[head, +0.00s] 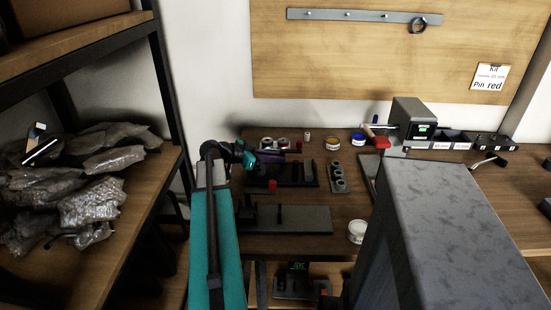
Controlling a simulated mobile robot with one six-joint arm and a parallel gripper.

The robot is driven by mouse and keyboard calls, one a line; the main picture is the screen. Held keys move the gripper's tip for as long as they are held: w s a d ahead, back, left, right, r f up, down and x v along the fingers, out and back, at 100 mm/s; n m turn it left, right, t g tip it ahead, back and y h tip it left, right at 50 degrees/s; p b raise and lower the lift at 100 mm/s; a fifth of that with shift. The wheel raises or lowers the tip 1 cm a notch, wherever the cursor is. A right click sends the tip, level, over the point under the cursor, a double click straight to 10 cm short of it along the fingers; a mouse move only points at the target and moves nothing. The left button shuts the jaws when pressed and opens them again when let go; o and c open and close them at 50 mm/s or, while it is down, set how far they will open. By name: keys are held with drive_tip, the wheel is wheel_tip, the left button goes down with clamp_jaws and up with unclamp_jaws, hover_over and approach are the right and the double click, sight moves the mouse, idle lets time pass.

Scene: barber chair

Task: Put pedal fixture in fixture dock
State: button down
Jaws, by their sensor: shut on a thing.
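My teal arm reaches over the workbench, and my gripper (264,157) is at the back left of the bench, small and partly hidden by its own wrist. It is shut on a dark, purplish thing (274,157), which I take to be the pedal fixture; its outline blends with what lies behind. A black base with upright parts (298,176) lies just below and right of the gripper. A grey plate with black posts (312,219) lies nearer. I cannot tell for sure which one is the fixture dock, nor whether the held thing touches anything.
A red part (272,186) is near the black base. A grey holder with round pieces (339,178) stands right of it. Tins (332,143), a white tub (357,231) and a grey device (412,120) stand around. A shelf (150,185) with wrapped packets is left.

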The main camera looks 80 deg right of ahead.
drive_tip(key=c, duration=1.7)
unclamp_jaws()
drive_tip(key=shift+f, duration=0.1)
drive_tip(key=shift+c, duration=0.2)
drive_tip(key=shift+r, duration=0.2)
drive_tip(key=b+v, duration=0.1)
drive_tip(key=v, duration=1.1)
drive_tip(key=shift+f, duration=0.15)
